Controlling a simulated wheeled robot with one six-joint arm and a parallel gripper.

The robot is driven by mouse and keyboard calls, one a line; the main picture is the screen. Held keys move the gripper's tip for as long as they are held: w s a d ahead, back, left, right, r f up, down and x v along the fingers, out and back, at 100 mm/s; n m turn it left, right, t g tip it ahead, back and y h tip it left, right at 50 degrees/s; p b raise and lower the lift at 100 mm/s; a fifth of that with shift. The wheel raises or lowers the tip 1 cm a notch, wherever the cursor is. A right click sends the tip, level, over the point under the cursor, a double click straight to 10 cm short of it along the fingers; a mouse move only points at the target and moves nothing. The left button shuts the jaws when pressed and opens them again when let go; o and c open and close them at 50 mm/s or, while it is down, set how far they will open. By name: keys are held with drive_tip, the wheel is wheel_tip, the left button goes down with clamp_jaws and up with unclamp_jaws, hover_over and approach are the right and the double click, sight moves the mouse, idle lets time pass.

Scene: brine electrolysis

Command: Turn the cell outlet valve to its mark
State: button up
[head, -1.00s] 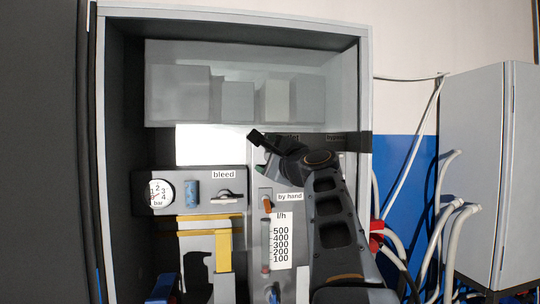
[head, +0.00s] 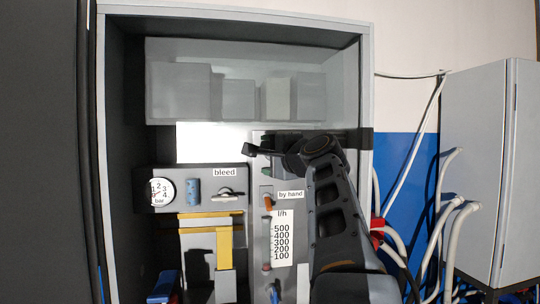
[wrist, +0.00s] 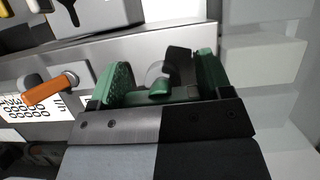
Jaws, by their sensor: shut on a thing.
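The handle sits in front of a round grey hub and looks like the outlet valve's. My gripper is shut on it. In the head view my wrist and hand cover the valve and its label, and only a bit of green shows under the hand. I cannot see the valve's mark, so I cannot tell how the handle stands to it.
An orange lever (head: 268,203) labelled "by hand" sits just below, above the l/h flow scale (head: 282,240). It also shows left of my fingers in the wrist view (wrist: 50,88). The bleed valve (head: 228,195) and pressure gauge (head: 160,191) are to the left. The cabinet wall (head: 365,80) is close on the right.

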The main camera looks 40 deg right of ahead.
drive_tip(key=o, duration=0.9)
drive_tip(key=shift+s+a+b, duration=0.2)
drive_tip(key=shift+s+b, duration=0.9)
drive_tip(key=shift+s, duration=2.35)
drive_tip(key=shift+s+a+b, duration=0.2)
drive_tip(key=shift+s+b, duration=0.9)
drive_tip(key=shift+s, duration=2.35)
